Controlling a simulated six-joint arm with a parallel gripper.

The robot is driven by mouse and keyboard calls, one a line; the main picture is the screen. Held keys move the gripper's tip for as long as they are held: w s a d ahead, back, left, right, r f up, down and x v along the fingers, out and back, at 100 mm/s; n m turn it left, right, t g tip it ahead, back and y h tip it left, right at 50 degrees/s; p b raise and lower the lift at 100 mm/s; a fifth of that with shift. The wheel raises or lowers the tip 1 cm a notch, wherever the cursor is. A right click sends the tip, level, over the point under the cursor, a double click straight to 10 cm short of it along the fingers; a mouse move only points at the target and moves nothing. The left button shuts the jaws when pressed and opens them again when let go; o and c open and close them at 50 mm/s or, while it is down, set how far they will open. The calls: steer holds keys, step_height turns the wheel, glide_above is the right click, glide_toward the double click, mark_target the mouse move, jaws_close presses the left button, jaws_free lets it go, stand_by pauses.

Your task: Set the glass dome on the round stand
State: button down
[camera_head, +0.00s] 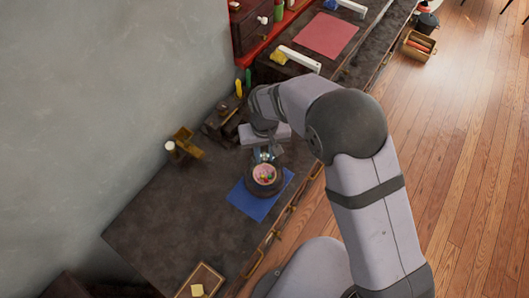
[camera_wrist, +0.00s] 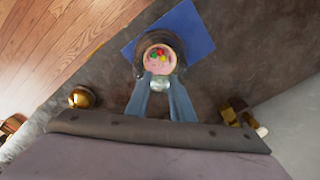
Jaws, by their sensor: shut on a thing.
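My gripper (camera_wrist: 160,84) is shut on a pale, clear knob-like piece (camera_wrist: 160,86), which I take to be the top of the glass dome. The dome's clear wall hardly shows. In the head view my gripper (camera_head: 264,155) points down just behind the round stand (camera_head: 266,192). The stand is dark and round, with a pink top (camera_head: 262,176) bearing small red, green and yellow pieces. It also shows in the wrist view (camera_wrist: 141,62), just beyond my fingertips. I cannot tell whether the dome touches the stand.
The stand is on a blue mat (camera_head: 243,203) on a dark counter (camera_head: 180,215). Brown wooden pieces (camera_head: 187,143) lie left of my gripper. A framed board (camera_head: 211,274) with a yellow block is at the front edge. A brass ball (camera_wrist: 82,97) shows in the wrist view.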

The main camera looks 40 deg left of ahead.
steer(key=shift+f, duration=0.3)
steer(key=c, duration=1.8)
jaws_free()
steer(key=shift+r, duration=0.1)
steer(key=shift+r+p, duration=3.95)
steer(key=shift+r, duration=1.5)
